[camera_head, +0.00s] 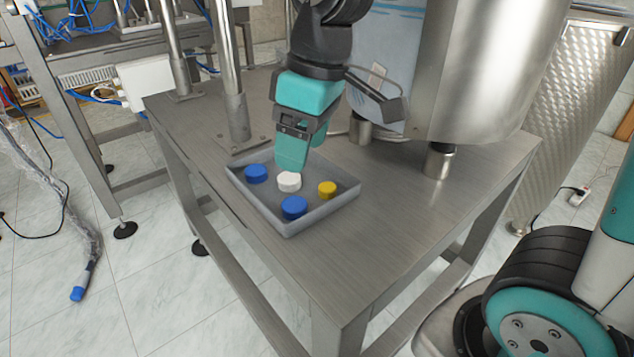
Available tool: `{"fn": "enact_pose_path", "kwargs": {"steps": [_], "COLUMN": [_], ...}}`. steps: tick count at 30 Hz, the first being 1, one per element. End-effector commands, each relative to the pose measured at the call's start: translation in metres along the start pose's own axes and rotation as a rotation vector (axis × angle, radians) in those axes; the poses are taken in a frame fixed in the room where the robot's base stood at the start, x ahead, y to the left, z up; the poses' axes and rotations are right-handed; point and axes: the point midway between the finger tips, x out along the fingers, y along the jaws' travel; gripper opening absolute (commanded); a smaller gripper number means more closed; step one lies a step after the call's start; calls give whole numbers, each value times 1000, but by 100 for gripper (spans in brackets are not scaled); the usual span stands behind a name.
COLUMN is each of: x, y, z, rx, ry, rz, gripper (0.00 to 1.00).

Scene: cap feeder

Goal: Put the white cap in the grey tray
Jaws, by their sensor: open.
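The white cap (289,182) lies inside the grey tray (312,224), near its middle. Two blue caps, one at the left (256,173) and one at the front (294,207), and a yellow cap (327,189) at the right lie in the tray around it. My gripper (291,166) points down over the tray, with its teal fingertips just above and behind the white cap. It is open and appears to hold nothing. I cannot tell from this view whether a fingertip touches the cap.
The tray stands on a steel table (400,215) with free room to its right and front. A large steel drum (490,70) on short legs stands behind to the right. A metal post (231,80) rises close behind the tray's left side.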

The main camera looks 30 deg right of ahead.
Motion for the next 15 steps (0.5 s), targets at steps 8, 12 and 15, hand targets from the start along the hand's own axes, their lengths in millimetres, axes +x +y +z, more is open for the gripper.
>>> {"fn": "enact_pose_path", "kwargs": {"steps": [8,12,15], "x": [21,24,24], "y": [-95,-105,-105], "z": [69,76,76], "rx": [109,125,125], "ry": [57,59,59], "rz": [-164,-186,-185], "gripper": [66,66,66]}}
